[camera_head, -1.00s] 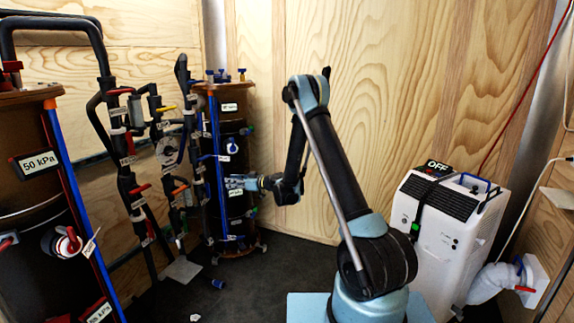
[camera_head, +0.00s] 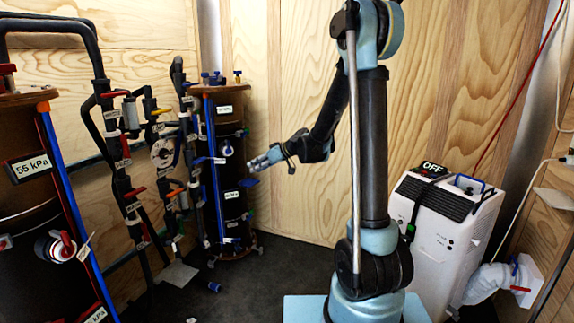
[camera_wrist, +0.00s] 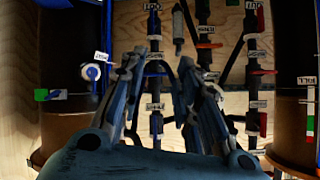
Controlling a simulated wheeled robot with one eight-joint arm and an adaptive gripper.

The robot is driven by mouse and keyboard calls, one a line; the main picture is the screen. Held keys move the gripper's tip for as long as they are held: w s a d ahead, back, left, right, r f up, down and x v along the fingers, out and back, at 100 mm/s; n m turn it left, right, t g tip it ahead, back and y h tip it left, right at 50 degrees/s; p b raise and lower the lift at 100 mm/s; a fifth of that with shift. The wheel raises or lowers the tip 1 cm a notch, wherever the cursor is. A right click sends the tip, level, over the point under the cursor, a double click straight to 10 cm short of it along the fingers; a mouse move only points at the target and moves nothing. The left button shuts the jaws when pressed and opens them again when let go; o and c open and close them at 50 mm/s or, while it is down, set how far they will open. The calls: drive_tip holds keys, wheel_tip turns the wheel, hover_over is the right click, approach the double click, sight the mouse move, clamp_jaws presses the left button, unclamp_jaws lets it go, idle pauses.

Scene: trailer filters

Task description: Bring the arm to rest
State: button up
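My gripper (camera_head: 262,161) is in mid-air, pointing left toward the rear brown filter column (camera_head: 229,190), with a gap between them. My blue and black arm rises nearly upright and bends down to the left. In the wrist view, the two fingers of my gripper (camera_wrist: 162,85) stand apart with nothing between them. Beyond them are the pipes and labelled valves (camera_wrist: 155,75).
A near filter column (camera_head: 30,230) with a "55 kPa" display (camera_head: 30,167) stands at the left. Valved pipes (camera_head: 130,180) run between the columns. A white portable unit (camera_head: 440,220) marked "OFF" stands right of my arm. Dark floor (camera_head: 260,270) lies open below my gripper.

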drive_tip(key=s+d+f+m+g+h, duration=0.1)
drive_tip(key=s+d+f+m+h, duration=0.1)
drive_tip(key=s+d, duration=0.8)
drive_tip(key=s+d+f+m+h, duration=0.2)
drive_tip(key=s+d+m+h, duration=0.2)
drive_tip(key=s+d, duration=0.6)
drive_tip(key=s+d+f+m+g+h, duration=0.1)
drive_tip(key=s+d+m+h, duration=0.3)
drive_tip(key=s+d, duration=0.7)
drive_tip(key=s+f, duration=0.1)
drive_tip(key=s, duration=0.7)
drive_tip(key=shift+f+g+h, duration=0.3)
drive_tip(key=shift+d, duration=0.1)
